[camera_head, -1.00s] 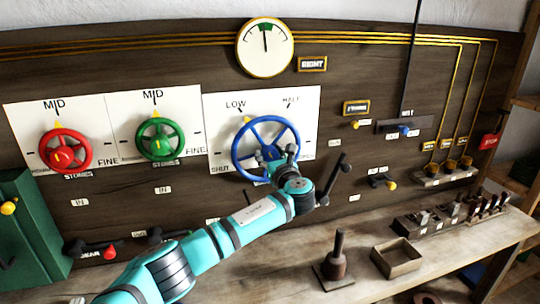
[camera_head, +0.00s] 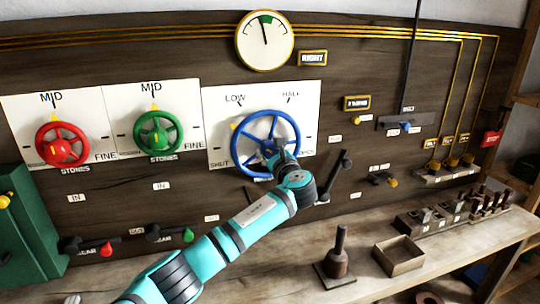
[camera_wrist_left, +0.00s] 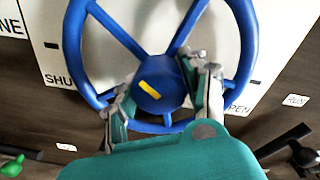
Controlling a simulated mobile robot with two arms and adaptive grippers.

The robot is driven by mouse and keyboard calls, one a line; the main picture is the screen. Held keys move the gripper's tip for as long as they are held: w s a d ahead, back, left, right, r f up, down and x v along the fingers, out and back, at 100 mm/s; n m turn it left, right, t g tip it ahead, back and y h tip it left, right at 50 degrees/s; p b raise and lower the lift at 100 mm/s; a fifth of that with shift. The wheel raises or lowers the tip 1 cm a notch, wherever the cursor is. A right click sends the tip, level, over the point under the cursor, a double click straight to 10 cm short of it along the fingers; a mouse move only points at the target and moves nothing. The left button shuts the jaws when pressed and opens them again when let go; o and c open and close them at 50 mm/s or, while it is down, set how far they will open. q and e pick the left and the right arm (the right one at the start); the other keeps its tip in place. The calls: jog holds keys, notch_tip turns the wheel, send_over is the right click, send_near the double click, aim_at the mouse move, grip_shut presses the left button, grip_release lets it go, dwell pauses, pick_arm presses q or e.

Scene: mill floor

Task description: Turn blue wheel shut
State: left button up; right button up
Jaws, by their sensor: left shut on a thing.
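The blue wheel (camera_head: 268,113) is mounted on a white plate (camera_head: 217,101) marked SHUT, LOW and HALF. In the left wrist view, the wheel's hub (camera_wrist_left: 160,88) with a yellow bar lies between the two fingers, which are shut on the wheel near the hub. My right gripper is not in view.
A red wheel (camera_head: 62,144) and a green wheel (camera_head: 157,133) are on plates to the left. A black lever (camera_head: 335,176) stands close right of my gripper. The bench below holds a plunger-like tool (camera_head: 338,255) and an open box (camera_head: 399,257). A gauge (camera_head: 265,40) hangs above.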

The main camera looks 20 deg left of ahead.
pick_arm(q)
jog(key=n+b, duration=0.2)
jog(key=n, duration=0.2)
jog(key=shift+f+b, duration=0.15)
jog(key=shift+b, duration=0.2)
jog(key=shift+n+b, duration=0.8)
jog(key=shift+n, duration=0.7)
jog(key=o, duration=1.2)
jog(key=v, duration=1.2)
jog(key=shift+r, duration=0.3)
